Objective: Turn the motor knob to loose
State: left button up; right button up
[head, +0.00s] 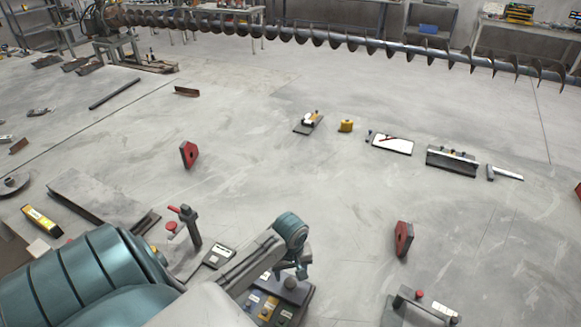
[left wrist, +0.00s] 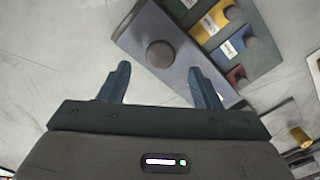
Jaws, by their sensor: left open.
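A control panel shows in the left wrist view, with a large dark round knob (left wrist: 162,54) on its grey part (left wrist: 180,75). Beside it are coloured fields with pale labels and smaller round knobs (left wrist: 252,42); the labels are too small to read, so I cannot tell which knob is the motor one by name. My left gripper (left wrist: 159,70) is open and empty. Its fingers point toward the large knob, which appears between and just beyond the fingertips. In the head view my left gripper (head: 291,269) is above the panel, partly covering it, with the large knob (head: 290,283) just below.
A small dark box with a pale face (head: 220,256) lies left of the panel, near a post with a red handle (head: 188,222). A unit with a red button (head: 420,295) stands to the right. A long auger (head: 330,38) spans the back.

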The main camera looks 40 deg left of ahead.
aim_at(290, 282)
pick_arm(q)
notch_tip(290, 282, up, 6)
jog(key=b, duration=0.1)
jog(key=shift+r, duration=0.25)
dwell(0.4)
